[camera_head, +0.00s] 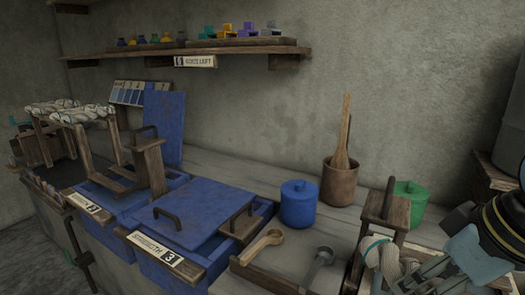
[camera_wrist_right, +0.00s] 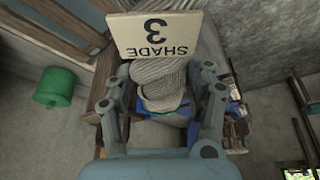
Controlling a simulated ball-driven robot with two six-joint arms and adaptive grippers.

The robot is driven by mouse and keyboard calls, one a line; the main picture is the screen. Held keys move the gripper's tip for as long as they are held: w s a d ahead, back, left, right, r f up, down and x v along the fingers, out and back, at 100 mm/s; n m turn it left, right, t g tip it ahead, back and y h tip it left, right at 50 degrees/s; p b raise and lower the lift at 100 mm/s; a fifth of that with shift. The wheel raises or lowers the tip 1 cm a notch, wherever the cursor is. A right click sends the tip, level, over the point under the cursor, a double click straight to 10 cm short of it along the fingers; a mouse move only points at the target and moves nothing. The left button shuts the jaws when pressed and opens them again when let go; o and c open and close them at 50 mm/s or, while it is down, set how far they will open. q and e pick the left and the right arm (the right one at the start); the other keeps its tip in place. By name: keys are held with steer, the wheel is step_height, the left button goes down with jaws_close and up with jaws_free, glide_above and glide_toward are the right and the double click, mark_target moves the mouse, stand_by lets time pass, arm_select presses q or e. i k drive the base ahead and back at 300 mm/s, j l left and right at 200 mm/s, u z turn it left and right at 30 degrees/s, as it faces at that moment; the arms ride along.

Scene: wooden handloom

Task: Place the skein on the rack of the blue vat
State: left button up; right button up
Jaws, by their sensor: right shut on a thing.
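A pale rope-like skein (camera_head: 382,256) hangs at the lower right of the head view. My right gripper (camera_head: 390,272) is shut on it. My left gripper is not in view.
A blue panel (camera_head: 164,128) stands upright against the wall. A blue pot (camera_head: 299,204), a brown crock (camera_head: 340,184) with wooden handles and a green pot (camera_head: 411,203) stand behind the ladles (camera_head: 261,245). A wooden stand (camera_head: 384,215) is close to my right gripper.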

mark_target(120, 170)
steer(key=i+j+u, duration=0.25)
steer(key=i+j, duration=0.35)
steer(key=j, duration=0.55)
steer(key=i+j+u, duration=0.25)
steer(key=i+j, duration=0.45)
steer(key=j, duration=0.35)
steer(key=i+j+u, duration=0.25)
steer(key=i+j, duration=0.55)
steer(key=j, duration=0.1)
